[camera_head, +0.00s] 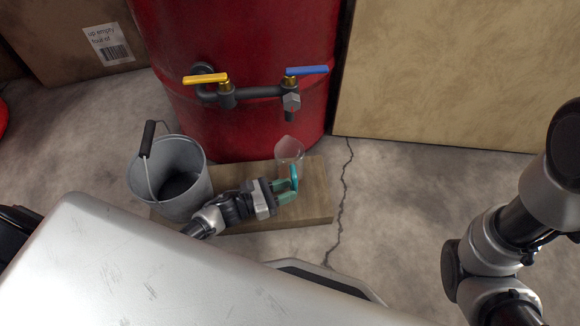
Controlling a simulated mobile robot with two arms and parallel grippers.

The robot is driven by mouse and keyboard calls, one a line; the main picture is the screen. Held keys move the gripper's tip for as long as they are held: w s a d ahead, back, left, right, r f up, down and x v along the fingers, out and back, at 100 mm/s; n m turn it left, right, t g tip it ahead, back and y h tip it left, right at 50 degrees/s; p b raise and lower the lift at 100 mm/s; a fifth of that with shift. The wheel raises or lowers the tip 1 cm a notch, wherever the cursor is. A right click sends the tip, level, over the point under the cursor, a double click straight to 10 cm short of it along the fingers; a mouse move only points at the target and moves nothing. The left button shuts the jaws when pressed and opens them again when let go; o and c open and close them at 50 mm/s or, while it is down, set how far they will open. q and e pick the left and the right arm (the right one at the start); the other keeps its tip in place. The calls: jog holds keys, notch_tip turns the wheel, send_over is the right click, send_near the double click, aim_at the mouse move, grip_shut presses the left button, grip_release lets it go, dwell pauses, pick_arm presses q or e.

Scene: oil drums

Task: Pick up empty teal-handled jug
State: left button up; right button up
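The clear jug (289,150) stands on the wooden board, below the tap with the blue lever. Its teal handle (294,174) faces the front. My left gripper (288,192) reaches in from the left, with its greenish fingers at the handle. The fingers overlap the handle in this view, so whether they are open around it or shut on it cannot be told. The jug looks upright, and no contents can be made out. My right arm shows at the right edge, but its gripper is out of view.
A red drum (240,130) stands behind the jug, with a yellow-lever tap (206,80) and a blue-lever tap (305,71). A grey metal bucket (175,160) stands left on the wooden board (318,205). Cardboard boxes (440,75) flank the drum. The cracked floor at right is clear.

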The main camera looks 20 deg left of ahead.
pick_arm(q)
jog(key=b+x, duration=0.1)
jog(key=x, duration=0.3)
jog(key=shift+b, duration=0.4)
jog(key=shift+d, duration=0.1)
jog(key=shift+c, duration=0.5)
grip_shut()
jog(key=shift+r, duration=0.2)
